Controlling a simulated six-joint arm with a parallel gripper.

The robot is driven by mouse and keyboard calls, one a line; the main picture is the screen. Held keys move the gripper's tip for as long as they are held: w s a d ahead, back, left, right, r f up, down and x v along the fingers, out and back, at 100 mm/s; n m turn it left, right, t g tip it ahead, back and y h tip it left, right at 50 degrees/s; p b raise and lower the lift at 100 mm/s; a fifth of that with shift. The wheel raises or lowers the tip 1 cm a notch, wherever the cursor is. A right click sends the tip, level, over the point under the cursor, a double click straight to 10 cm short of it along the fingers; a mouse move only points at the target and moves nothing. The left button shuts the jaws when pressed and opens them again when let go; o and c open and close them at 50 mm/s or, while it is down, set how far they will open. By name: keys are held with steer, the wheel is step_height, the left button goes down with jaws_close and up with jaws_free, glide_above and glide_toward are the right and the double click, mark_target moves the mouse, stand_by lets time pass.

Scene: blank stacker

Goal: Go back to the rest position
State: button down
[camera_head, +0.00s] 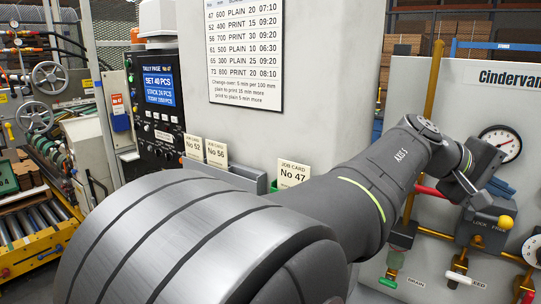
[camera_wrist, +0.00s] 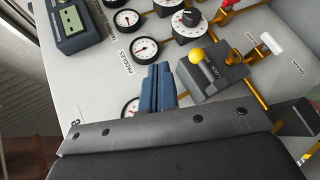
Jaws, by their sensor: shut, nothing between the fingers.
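My gripper is at the right in the head view, in front of the grey panel (camera_head: 470,90) marked Cindervane. In the wrist view my gripper (camera_wrist: 158,70) shows as two blue fingers side by side, shut with nothing between them. The fingers point at the panel, near a gauge marked PADDLES (camera_wrist: 144,49). A lever with a yellow knob (camera_wrist: 197,56) stands on a dark block just right of the fingers. That yellow knob also shows in the head view (camera_head: 505,222). One gauge is partly hidden behind the fingers.
A round gauge (camera_head: 501,144), a yellow pipe (camera_head: 436,75) and several small valves, one a green-tipped drain handle (camera_head: 388,282), crowd the panel. A tally box (camera_head: 157,110) and job cards (camera_head: 293,172) are at the middle left. A digital box (camera_wrist: 72,20) is at upper left in the wrist view.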

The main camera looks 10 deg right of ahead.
steer(key=w+a+f+m+t+y, duration=0.1)
steer(key=w+a+f+t+y, duration=0.1)
steer(key=w+f, duration=0.5)
steer(key=w+a+f+m+t+y, duration=0.2)
steer(key=w+a+f, duration=0.5)
steer(key=w, duration=0.4)
steer(key=t+y, duration=0.1)
steer(key=y, duration=0.1)
steer(key=shift+f+y, duration=0.15)
steer(key=shift+y, duration=0.15)
stand_by(0.5)
steer(key=shift+f, duration=0.1)
